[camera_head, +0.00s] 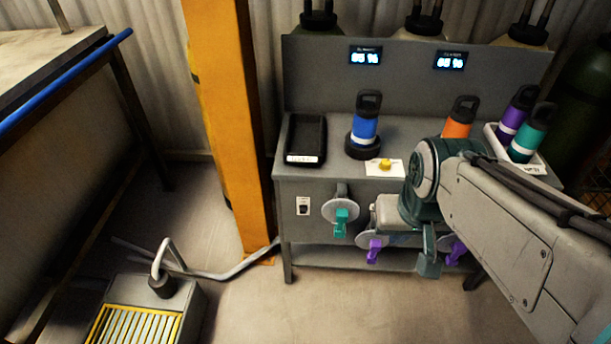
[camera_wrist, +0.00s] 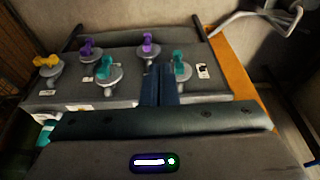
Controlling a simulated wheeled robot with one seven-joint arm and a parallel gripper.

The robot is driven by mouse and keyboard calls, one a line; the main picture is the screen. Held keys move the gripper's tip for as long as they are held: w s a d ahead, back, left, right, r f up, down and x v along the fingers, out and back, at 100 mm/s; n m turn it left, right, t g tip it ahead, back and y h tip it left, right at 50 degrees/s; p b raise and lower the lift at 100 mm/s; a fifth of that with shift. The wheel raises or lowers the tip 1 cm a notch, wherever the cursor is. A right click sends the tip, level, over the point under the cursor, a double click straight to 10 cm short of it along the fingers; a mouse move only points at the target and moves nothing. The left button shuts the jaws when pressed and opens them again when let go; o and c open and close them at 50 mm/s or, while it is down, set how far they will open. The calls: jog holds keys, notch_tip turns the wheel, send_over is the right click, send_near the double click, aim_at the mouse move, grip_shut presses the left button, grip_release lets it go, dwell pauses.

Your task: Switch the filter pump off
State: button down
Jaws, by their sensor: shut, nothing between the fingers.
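A small white plate with a dark rocker switch (camera_head: 303,206) is on the left of the grey bench's front face. It also shows in the wrist view (camera_wrist: 203,70), right of a teal-handled valve. Its setting is too small to read, and I cannot read a pump label. My gripper (camera_head: 428,264) is in front of the bench, to the right of the switch and apart from it. In the wrist view my gripper's fingers (camera_wrist: 161,72) are together and empty, pointing toward the bench front, with the switch to their right.
A teal valve handle (camera_head: 341,222) sticks out close beside the switch; purple handles (camera_head: 374,251) are further right. A blue bottle (camera_head: 366,122) and a yellow knob (camera_head: 385,164) are on the bench top. An orange post (camera_head: 225,110) stands left. A grated floor unit (camera_head: 135,325) sits lower left.

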jog(key=w+a+f+b, duration=0.1)
jog(key=w+f+b, duration=0.1)
jog(key=w, duration=0.4)
jog(key=w+a+f+b, duration=0.1)
jog(key=w+a+f, duration=0.1)
jog(key=w, duration=0.3)
jog(key=b, duration=0.7)
send_over(303, 209)
jog(key=s, duration=0.4)
notch_tip(303, 209, down, 22)
jog(key=shift+s+a, duration=0.1)
jog(key=shift+s, duration=0.05)
jog(key=x, duration=1)
jog(key=shift+f+t, duration=0.1)
jog(key=shift+t, duration=0.2)
